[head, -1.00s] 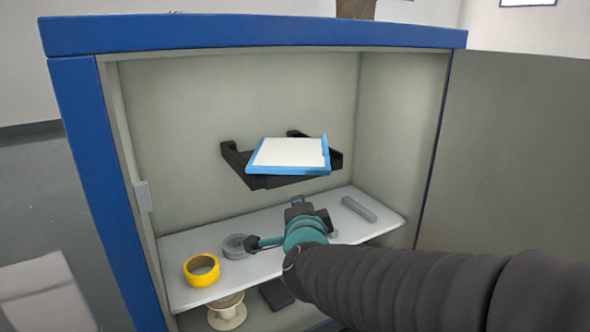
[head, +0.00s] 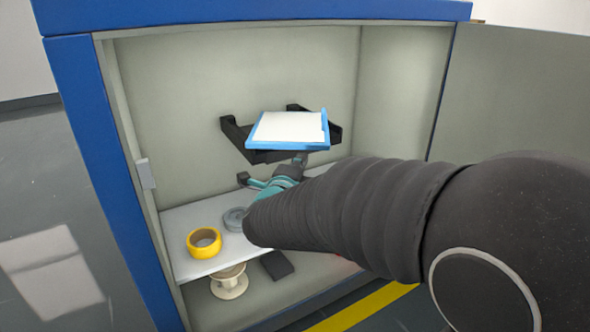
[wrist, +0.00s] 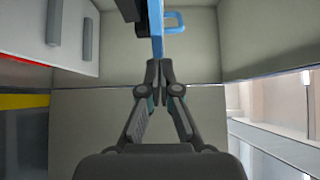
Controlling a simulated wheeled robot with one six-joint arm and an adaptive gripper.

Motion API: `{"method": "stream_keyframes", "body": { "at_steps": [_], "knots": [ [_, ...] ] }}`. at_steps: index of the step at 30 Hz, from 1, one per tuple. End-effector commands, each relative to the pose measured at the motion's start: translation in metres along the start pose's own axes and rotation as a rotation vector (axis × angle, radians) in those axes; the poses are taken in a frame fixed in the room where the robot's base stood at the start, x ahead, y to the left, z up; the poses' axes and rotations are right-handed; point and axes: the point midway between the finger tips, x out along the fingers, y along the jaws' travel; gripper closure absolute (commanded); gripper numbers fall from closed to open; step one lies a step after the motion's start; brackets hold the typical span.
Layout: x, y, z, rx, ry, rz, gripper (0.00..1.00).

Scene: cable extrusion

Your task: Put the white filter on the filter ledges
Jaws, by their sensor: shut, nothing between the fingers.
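The white filter (head: 289,127), in a blue frame, lies on the black filter ledges (head: 235,135) on the cabinet's back wall. It sits slightly askew, with its front edge out over the ledges. In the wrist view its blue frame (wrist: 157,38) is seen edge-on, with a blue handle (wrist: 174,21) beside it. My gripper (wrist: 159,66) is shut and empty, its fingertips at the frame's near edge; I cannot tell whether they touch. In the head view my gripper (head: 301,160) is just below the filter's front edge, partly hidden by my arm.
The cabinet shelf (head: 185,222) below holds a yellow tape roll (head: 204,243) and a grey roll (head: 235,218). A spool (head: 229,283) and a dark flat item (head: 277,264) lie beneath it. The open cabinet door (head: 515,100) stands at the right.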

Motion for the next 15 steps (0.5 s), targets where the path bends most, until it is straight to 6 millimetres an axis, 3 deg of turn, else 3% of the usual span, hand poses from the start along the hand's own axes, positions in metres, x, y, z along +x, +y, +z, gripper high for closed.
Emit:
{"method": "stream_keyframes", "body": {
  "at_steps": [4,9,15],
  "knots": [
    [0.028,0.0,-0.001,0.0,0.003,0.0,1.0],
    [0.042,0.0,0.018,0.0,0.0,0.0,1.0],
    [0.051,0.0,0.027,0.0,0.0,0.0,1.0]
  ]
}}
